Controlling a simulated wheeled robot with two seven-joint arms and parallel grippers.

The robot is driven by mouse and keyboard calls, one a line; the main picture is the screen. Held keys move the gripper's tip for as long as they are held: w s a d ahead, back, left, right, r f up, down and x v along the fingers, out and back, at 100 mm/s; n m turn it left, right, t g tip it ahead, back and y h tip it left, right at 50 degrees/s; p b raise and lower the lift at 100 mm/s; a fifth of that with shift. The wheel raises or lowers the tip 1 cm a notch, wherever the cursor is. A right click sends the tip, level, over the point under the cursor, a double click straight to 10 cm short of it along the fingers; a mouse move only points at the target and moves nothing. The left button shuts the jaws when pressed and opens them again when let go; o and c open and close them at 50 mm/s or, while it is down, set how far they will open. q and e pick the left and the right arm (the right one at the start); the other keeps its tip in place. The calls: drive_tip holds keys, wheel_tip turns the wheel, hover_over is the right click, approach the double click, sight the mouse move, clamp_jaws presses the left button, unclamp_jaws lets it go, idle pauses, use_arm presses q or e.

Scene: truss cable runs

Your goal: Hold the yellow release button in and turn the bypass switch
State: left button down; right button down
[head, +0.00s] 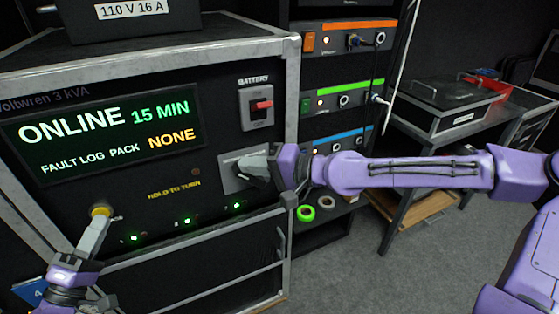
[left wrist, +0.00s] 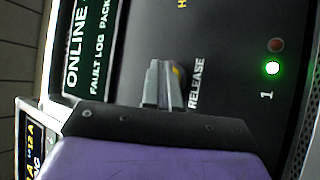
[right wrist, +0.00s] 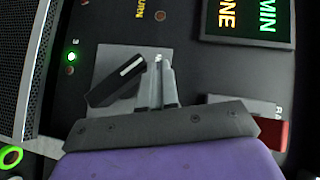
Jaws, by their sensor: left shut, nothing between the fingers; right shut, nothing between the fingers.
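The yellow release button (head: 99,211) sits low on the left of the black front panel. My left gripper (head: 103,220) is shut with its fingertips on or right at the button; in the left wrist view the fingers (left wrist: 163,85) hide most of it, beside the word RELEASE. The bypass switch is a black handle with a white line (right wrist: 118,80) on a grey plate (right wrist: 105,62); the handle stands slanted to the plate in the right wrist view. My right gripper (right wrist: 158,80) is shut and empty, fingertips beside the handle; I cannot tell whether they touch. In the head view it hides much of the switch plate (head: 232,172).
The display (head: 104,131) reads ONLINE, 15 MIN, FAULT LOG PACK NONE. A red battery switch (head: 261,106) is above the bypass switch. Several green lamps (head: 187,221) are lit below. A rack (head: 345,90) with cables stands at right, tape rolls (head: 306,213) below it.

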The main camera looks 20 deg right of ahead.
drive_tip(key=s+d+r, duration=0.1)
drive_tip(key=s+d, duration=0.2)
drive_tip(key=d, duration=0.4)
drive_tip(key=s+d+r, duration=0.1)
drive_tip(key=s+d, duration=0.3)
drive_tip(key=d, duration=0.2)
drive_tip(key=shift+d, duration=0.35)
idle(1.9)
use_arm(q)
drive_tip(key=shift+s, duration=0.9)
